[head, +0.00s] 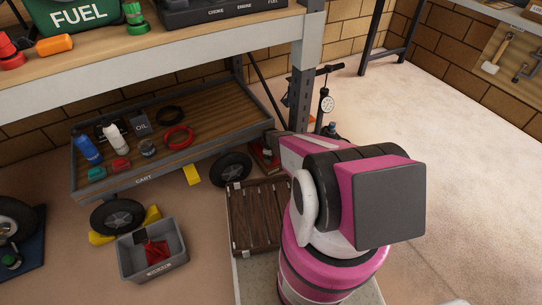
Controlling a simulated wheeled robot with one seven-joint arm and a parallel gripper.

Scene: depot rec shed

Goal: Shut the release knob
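I cannot make out a release knob. A small red and dark object (264,159) sits on the floor beside the cart's right wheel, partly hidden by my pink arm. It is too small and covered to tell what it is or whether it carries a knob. My arm reaches away from me to the area right of the cart, and its own links hide its far end. My gripper's fingers cannot be seen.
A low cart (190,158) holds bottles, an oil can and rings. A workbench (200,62) with a steel post (301,88) stands above it. A floor pump (326,104) stands behind the post. A grey bin (179,267) and wooden crate (255,215) are nearer. The right floor is clear.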

